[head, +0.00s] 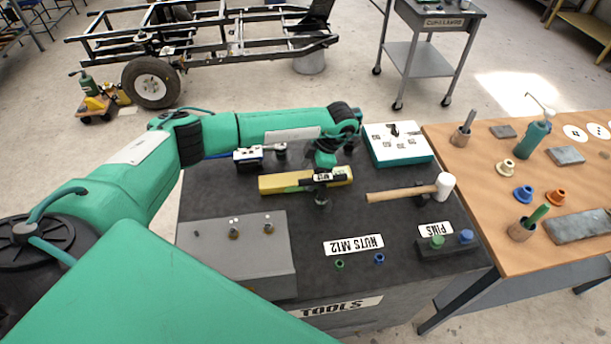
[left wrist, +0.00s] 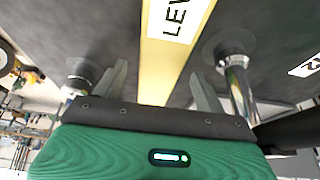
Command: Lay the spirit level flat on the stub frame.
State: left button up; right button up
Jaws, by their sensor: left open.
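The spirit level (head: 275,184) is a yellow bar lying on the dark tool table. In the left wrist view, the level (left wrist: 178,55) runs between my left gripper's fingers (left wrist: 157,74), with a gap on each side. In the head view, my left gripper (head: 322,178) is over the level's middle and right part, hiding some of it. The gripper is open and not closed on the level. A grey block with short studs (head: 262,262) sits at the table's front left; I cannot tell whether it is the stub frame. My right gripper is not in view.
A mallet (head: 405,192) lies right of the level. A white-and-teal box (head: 398,150) stands behind it. Small nuts (head: 339,264) and a pin holder (head: 447,250) are in front. A wooden table (head: 470,155) adjoins at right.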

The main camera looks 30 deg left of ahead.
pick_arm(q)
jog(key=shift+x, duration=0.9)
jog(key=c, duration=1.4)
jog(key=shift+o, duration=0.2)
jog(key=shift+r, duration=0.1)
jog(key=shift+r, duration=0.1)
jog(key=shift+w+r, duration=0.1)
jog(key=shift+r, duration=0.55)
notch_tip(320, 180, up, 18)
jog(key=b, duration=0.3)
jog(key=shift+r, duration=0.2)
jog(key=shift+d, duration=0.1)
